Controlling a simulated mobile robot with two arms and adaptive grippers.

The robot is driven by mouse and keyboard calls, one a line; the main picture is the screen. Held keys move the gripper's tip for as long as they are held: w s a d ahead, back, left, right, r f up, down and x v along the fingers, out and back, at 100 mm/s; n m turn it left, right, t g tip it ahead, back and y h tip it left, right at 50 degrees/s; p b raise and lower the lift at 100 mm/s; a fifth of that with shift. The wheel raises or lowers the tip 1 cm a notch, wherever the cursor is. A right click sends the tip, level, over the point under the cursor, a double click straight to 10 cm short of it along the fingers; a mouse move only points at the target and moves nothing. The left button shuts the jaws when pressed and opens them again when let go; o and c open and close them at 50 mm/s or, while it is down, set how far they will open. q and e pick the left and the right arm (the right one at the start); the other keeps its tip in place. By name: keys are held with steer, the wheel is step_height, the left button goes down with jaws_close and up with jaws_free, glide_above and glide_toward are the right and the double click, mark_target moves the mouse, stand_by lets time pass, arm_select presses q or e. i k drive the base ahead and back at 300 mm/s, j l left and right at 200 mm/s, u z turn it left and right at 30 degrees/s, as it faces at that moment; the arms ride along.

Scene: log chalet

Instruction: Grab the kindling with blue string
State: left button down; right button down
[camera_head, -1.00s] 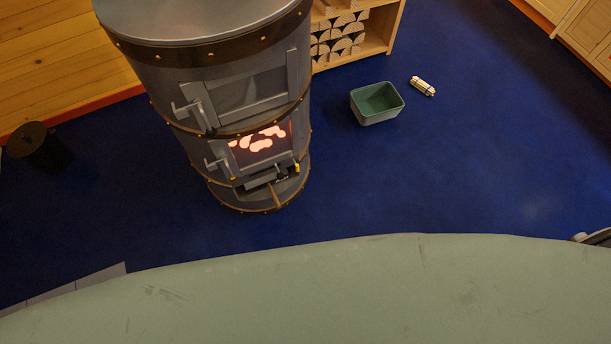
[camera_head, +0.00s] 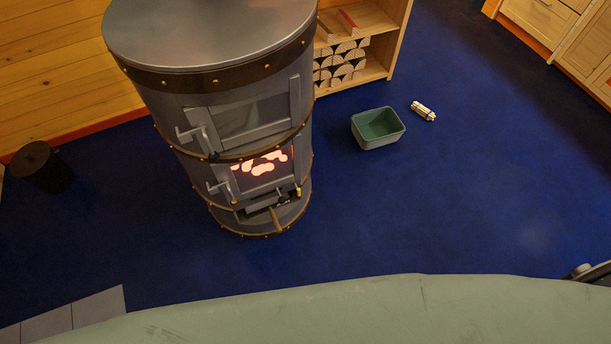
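A small pale bundle of sticks (camera_head: 423,111), which looks like the kindling, lies on the dark blue floor in the upper right. It has a dark band around it, but the string's colour is too small to tell. It lies apart from the green bin, up and to its right. Neither gripper is clearly in view. Only a dark piece, perhaps part of my arm, shows at the right edge.
A round metal stove (camera_head: 222,130) with a glowing firebox stands left of centre. A green bin (camera_head: 379,143) stands on the floor beside a wooden shelf (camera_head: 352,90) holding split logs. A black bucket (camera_head: 42,167) stands at left. Cabinets (camera_head: 560,40) line the upper right. Floor at right is clear.

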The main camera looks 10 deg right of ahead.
mark_target(429, 115)
steer(key=i+l+z, duration=0.45)
steer(key=l, duration=0.25)
steer(key=i+l+z, duration=0.4)
steer(key=i+l, duration=0.15)
steer(key=i+l+z, duration=0.45)
steer(key=i, duration=0.15)
steer(key=i+l+z, duration=0.1)
steer(key=i+z, duration=0.3)
steer(key=i, duration=0.25)
steer(key=i+z, duration=0.2)
steer(key=i, duration=0.9)
steer(key=i+u, duration=0.2)
steer(key=u, duration=0.15)
steer(key=i+u, duration=0.2)
steer(key=u, duration=0.2)
steer(key=i+l+u, duration=0.15)
steer(key=u, duration=0.2)
